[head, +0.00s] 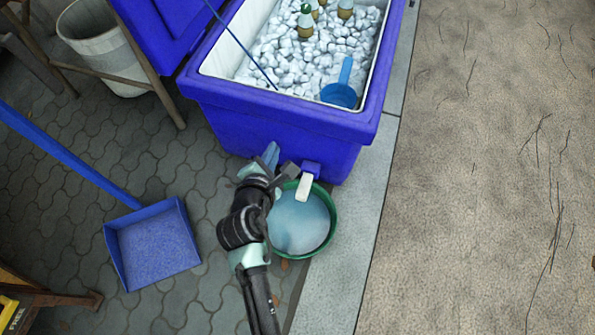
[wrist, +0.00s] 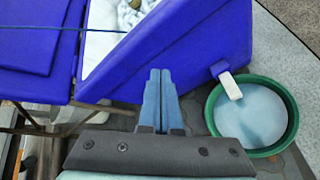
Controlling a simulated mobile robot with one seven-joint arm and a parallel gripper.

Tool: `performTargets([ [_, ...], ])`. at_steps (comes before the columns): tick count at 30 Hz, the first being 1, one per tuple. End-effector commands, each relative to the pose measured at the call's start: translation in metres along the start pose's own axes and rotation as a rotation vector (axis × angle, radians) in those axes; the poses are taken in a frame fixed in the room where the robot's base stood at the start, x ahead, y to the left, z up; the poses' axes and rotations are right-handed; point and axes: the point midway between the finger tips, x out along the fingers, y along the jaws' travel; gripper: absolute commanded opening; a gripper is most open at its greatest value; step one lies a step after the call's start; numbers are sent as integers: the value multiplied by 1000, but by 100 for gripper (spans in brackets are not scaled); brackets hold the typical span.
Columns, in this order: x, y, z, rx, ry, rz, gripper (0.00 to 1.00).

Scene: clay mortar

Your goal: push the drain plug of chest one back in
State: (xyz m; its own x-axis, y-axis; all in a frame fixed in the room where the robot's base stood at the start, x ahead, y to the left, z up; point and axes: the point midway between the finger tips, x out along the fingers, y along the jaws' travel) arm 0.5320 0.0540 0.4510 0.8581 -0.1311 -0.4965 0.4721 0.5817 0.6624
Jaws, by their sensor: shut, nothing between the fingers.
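The blue chest (head: 270,110) is open and full of ice. Low on its near end is a blue drain fitting (head: 311,168) with a white piece (head: 304,187), which looks like the plug, sticking out over a green basin (head: 333,228) of water. In the wrist view the white piece (wrist: 231,86) and the basin (wrist: 292,118) are at the right. My gripper (head: 271,150) is shut and empty, close to the chest's near end and left of the fitting. In the wrist view its fingertips (wrist: 160,74) point towards the chest, apart from the white piece.
A blue scoop (head: 340,92) and several bottles (head: 306,22) stand in the ice. A blue dustpan (head: 155,245) lies on the paving at left. A white bucket (head: 100,45) stands behind a wooden frame. Sandy ground at right is open.

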Motion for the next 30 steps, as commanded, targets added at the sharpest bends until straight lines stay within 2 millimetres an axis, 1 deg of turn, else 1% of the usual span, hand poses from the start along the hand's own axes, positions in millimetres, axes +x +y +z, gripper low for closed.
performTargets([
  [1,14,-59,-44,-150,34,-64,0],
  [2,16,-83,-59,-234,52,-92,0],
  [3,16,-112,-78,-339,76,-126,0],
  [6,15,-169,-111,-550,129,-185,0],
  [9,11,-204,-130,-687,168,-217,0],
  [12,9,-221,-138,-752,188,-233,0],
  [14,11,-225,-139,-767,192,-235,0],
  [17,21,-228,-140,-768,191,-236,0],
  [30,92,-249,-148,-763,189,-235,0],
])
